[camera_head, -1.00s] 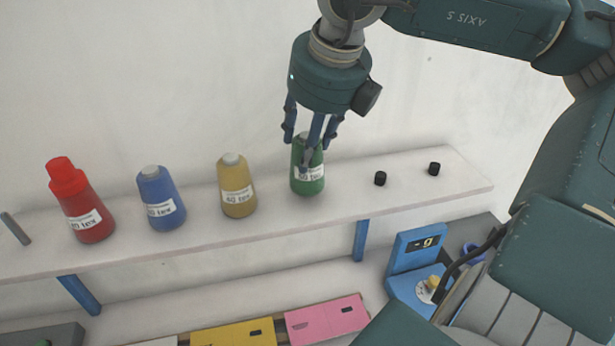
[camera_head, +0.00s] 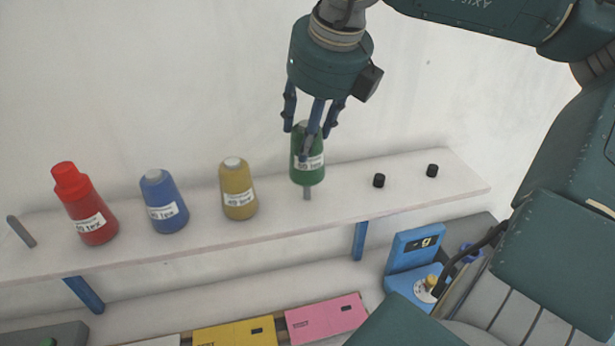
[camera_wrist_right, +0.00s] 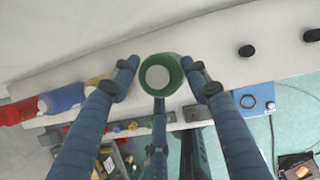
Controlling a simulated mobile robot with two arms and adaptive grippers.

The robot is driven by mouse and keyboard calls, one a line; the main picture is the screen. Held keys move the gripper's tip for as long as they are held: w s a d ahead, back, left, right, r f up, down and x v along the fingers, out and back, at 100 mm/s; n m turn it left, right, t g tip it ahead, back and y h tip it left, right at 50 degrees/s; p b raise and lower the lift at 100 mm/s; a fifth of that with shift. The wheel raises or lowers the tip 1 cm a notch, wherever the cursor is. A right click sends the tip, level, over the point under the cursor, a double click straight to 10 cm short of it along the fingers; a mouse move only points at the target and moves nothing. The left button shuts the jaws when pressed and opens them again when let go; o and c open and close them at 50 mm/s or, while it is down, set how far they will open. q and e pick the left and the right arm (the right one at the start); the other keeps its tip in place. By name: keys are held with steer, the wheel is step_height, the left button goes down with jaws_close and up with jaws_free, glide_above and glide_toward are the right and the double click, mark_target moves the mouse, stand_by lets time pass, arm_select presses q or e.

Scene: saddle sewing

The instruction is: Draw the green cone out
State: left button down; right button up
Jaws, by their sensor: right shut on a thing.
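The green cone (camera_head: 308,168) with a white label is in my right gripper (camera_head: 312,128), whose blue fingers close around its upper part from above. The cone is upright and raised above the shelf. A grey peg (camera_head: 307,193) shows below its base, with its lower end at the shelf. In the right wrist view, the green cone (camera_wrist_right: 163,74) shows end-on with its pale top between the fingers of my right gripper (camera_wrist_right: 160,82). My left gripper is not in view.
On the white shelf (camera_head: 400,190) stand a mustard cone (camera_head: 238,190), a blue cone (camera_head: 163,203) and a red cone (camera_head: 90,212), left of the green one. A bare grey peg (camera_head: 21,231) is at the far left. Two black knobs (camera_head: 379,181) are at right. The wall is behind.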

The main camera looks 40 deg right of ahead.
steer(key=shift+w+d+r+p, duration=0.15)
steer(key=shift+r+p, duration=0.45)
steer(key=shift+r, duration=0.6)
steer(key=shift+r, duration=0.1)
steer(key=shift+w+d+r+p, duration=0.15)
steer(key=shift+r+p, duration=0.05)
steer(key=shift+p, duration=0.1)
steer(key=shift+r, duration=0.15)
steer(key=shift+s+r, duration=0.15)
steer(key=shift+s, duration=0.05)
steer(key=shift+w, duration=0.1)
